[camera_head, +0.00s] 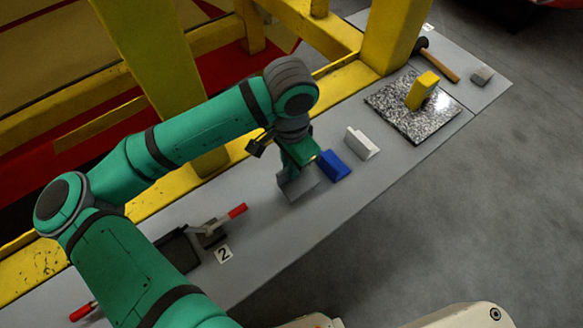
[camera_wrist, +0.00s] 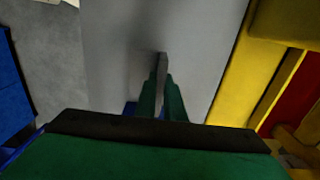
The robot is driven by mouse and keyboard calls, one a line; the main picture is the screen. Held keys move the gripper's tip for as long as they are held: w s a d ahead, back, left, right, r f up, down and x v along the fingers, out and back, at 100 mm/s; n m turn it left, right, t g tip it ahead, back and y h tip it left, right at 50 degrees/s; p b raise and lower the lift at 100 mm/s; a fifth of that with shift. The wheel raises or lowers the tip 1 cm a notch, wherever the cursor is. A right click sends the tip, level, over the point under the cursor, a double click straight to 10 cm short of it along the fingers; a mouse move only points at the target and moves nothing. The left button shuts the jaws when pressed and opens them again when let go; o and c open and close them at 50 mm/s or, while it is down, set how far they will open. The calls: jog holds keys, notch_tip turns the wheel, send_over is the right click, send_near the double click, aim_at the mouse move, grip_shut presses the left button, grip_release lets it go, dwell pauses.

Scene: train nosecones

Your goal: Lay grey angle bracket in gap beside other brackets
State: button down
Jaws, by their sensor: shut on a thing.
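The grey angle bracket (camera_head: 299,188) is in my gripper (camera_head: 290,168), low over the grey bench, just left of the blue bracket (camera_head: 334,167). In the wrist view, both green fingers (camera_wrist: 161,92) are closed on the grey bracket's thin upright flange (camera_wrist: 162,59). Its lower plate blends with the bench there, and I cannot tell whether it touches the surface. The blue bracket stands close to the grey one. A white bracket (camera_head: 362,144) stands further right, with a narrow strip of bare bench between it and the blue one. My fingertips are partly hidden in the head view.
The grey bench (camera_head: 262,243) runs beside a yellow frame (camera_head: 345,82). A red-handled clamp (camera_head: 217,226) stands left, near a "2" label.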

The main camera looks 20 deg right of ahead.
jog(key=f, duration=0.3)
jog(key=shift+w+d+f, duration=0.2)
jog(key=shift+w+f, duration=0.05)
jog(key=shift+f, duration=0.05)
jog(key=shift+d, duration=0.1)
jog(key=shift+f, duration=0.15)
jog(key=c, duration=1.8)
grip_release()
jog(key=shift+c, duration=0.2)
notch_tip(320, 180, up, 12)
jog(key=shift+s, duration=0.1)
